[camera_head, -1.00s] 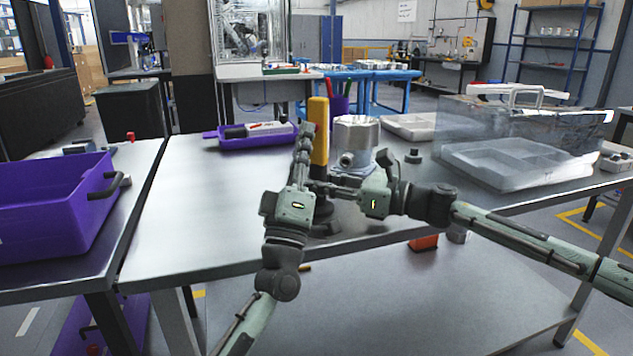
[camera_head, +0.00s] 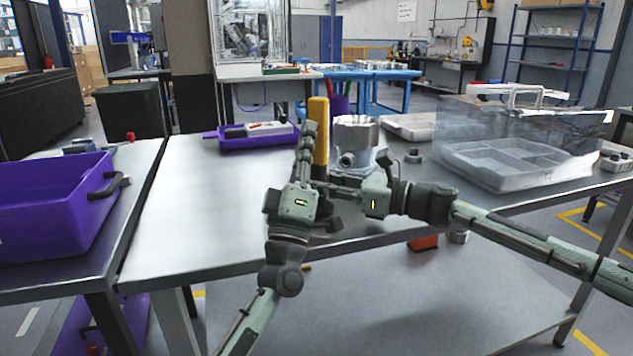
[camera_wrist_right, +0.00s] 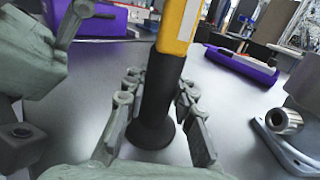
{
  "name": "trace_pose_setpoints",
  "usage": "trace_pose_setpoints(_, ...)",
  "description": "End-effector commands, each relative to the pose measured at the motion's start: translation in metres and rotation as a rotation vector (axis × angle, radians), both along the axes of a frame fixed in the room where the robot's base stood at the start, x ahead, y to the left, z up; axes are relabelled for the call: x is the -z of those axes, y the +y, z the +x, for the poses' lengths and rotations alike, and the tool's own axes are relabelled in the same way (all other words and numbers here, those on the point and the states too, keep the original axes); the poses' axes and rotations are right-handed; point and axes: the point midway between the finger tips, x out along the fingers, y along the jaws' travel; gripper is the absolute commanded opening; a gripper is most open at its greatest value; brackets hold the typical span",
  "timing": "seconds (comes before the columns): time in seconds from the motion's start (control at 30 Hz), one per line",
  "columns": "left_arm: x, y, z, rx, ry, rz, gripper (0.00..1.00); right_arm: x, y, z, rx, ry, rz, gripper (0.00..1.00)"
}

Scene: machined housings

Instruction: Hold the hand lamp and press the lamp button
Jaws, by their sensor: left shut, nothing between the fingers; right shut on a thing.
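The hand lamp (camera_head: 319,112) is yellow with a black lower part and stands upright near the table's front edge. In the right wrist view its yellow body (camera_wrist_right: 180,22) rises above the black grip and round foot. My right gripper (camera_wrist_right: 160,84) is shut around the black part, one finger on each side. My left gripper (camera_head: 308,130) is shut and empty, its fingers pointing up close along the left side of the yellow body. Part of it also shows at the left of the right wrist view (camera_wrist_right: 84,10). I cannot make out the lamp button.
A metal housing (camera_head: 355,134) stands right behind the lamp. A purple tray (camera_head: 255,142) lies at the back, and a purple bin (camera_head: 50,215) is on the left table. A clear case (camera_head: 520,130) is at the right. The table's left part is clear.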

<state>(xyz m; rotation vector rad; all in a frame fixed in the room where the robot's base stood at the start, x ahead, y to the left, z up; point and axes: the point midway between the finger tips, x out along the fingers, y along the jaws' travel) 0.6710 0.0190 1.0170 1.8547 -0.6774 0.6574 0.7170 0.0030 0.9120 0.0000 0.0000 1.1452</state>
Motion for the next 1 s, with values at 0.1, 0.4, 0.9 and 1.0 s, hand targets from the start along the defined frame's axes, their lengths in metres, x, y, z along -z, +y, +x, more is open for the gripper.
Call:
trace_pose_setpoints(0.1,0.000,0.002,-0.005,0.000,0.001,0.000,0.00,0.000,0.000,0.000,0.000,-0.001,0.000,0.00)
trace_pose_setpoints(0.4,0.000,0.004,-0.008,-0.001,0.000,0.001,0.00,0.000,0.000,0.000,0.000,0.000,0.000,0.00)
trace_pose_setpoints(0.9,0.001,0.020,-0.043,-0.001,0.002,0.001,0.00,0.000,0.000,0.000,0.000,0.000,0.000,0.00)
trace_pose_setpoints(1.0,0.001,0.024,-0.052,0.000,0.001,0.001,0.00,0.000,0.000,0.000,0.000,0.000,0.000,0.00)
